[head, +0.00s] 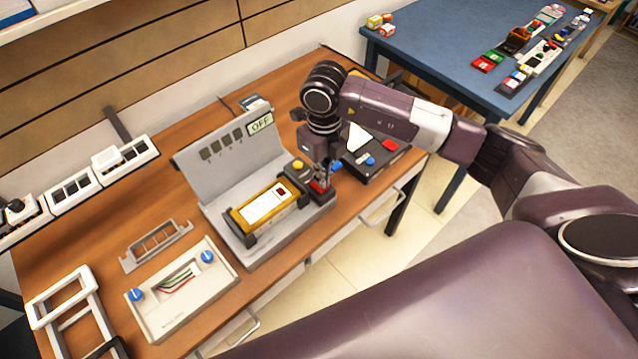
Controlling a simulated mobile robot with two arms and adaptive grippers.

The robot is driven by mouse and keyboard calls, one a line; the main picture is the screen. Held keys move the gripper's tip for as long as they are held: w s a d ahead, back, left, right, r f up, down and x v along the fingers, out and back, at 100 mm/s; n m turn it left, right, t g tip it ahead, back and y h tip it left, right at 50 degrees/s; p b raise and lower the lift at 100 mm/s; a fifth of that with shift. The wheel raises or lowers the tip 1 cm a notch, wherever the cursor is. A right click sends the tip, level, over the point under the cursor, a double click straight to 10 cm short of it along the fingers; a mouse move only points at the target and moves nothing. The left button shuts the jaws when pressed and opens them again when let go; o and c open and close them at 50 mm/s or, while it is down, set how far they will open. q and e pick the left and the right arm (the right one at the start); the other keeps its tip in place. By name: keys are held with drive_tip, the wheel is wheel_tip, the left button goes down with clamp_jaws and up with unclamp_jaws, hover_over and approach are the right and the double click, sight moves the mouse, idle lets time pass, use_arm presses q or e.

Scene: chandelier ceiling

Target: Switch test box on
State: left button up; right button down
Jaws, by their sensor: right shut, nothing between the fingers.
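The test box (226,217) is a grey device on the wooden desk, with an upright back panel showing an "OFF" label (261,125). A yellow device with a white face (266,203) lies in its cradle. A yellow knob (298,165) and a red switch-like part (319,187) are at its right end. My right gripper (323,176) points down with its fingers shut and empty, right at the red part. I cannot tell whether they touch; the fingers partly hide it. My left gripper is not in view.
A dark box with red and blue buttons (372,163) sits close to the right of my gripper. A white meter box with blue knobs (180,289) and a grey frame (155,245) lie to the left. A blue table (440,50) stands behind right.

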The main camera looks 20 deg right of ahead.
drive_tip(key=shift+f+b, duration=1)
drive_tip(key=shift+f, duration=0.15)
idle(0.4)
drive_tip(key=shift+s+r, duration=0.1)
drive_tip(key=shift+r+p, duration=0.7)
drive_tip(key=shift+r, duration=0.15)
drive_tip(key=shift+r+p, duration=1.4)
drive_tip(key=shift+r, duration=1.2)
